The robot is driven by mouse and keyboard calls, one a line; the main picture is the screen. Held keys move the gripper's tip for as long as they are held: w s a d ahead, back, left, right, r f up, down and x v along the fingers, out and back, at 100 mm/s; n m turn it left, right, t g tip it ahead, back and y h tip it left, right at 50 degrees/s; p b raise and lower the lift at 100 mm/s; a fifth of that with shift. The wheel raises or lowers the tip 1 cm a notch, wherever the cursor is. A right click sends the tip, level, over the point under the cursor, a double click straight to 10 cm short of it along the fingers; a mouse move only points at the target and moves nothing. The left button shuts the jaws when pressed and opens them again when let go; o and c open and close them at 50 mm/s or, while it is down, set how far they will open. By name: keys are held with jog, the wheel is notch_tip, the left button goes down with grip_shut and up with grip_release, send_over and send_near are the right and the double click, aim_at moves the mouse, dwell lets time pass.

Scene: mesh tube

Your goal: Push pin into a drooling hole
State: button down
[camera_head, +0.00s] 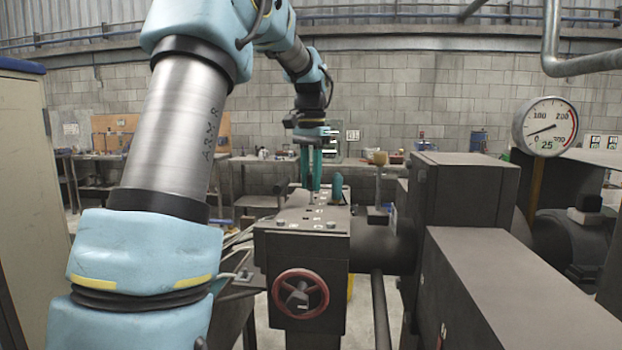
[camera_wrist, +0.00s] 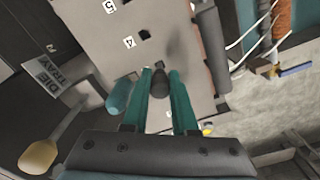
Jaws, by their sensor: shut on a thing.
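My gripper (camera_head: 311,186) hangs pointing down over the top plate of a dark metal block. Its two teal fingers are shut on a dark pin (camera_wrist: 160,82), which shows between the fingertips in the wrist view. The pin's lower end is hard to make out, so I cannot tell whether it touches the plate. The plate (camera_wrist: 105,48) has a dark hole (camera_wrist: 145,34) beside the label 4, with the label 5 farther up. A faint dark smear (camera_wrist: 180,50) lies on the plate right of that hole. I see no clear drip at any hole.
A teal rounded piece (camera_wrist: 118,95) stands close beside the fingers, also in the head view (camera_head: 337,184). A wooden-headed tool (camera_wrist: 40,155) is near a "DIE TRAY" label (camera_wrist: 45,77). A red handwheel (camera_head: 300,293) is on the block's front. A gauge (camera_head: 546,126) stands right.

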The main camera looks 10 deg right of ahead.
aim_at(311, 190)
jog(key=shift+f+b, duration=0.8)
jog(key=shift+f, duration=0.75)
dwell(1.0)
jog(key=c, duration=0.6)
grip_release()
jog(key=shift+r, duration=0.15)
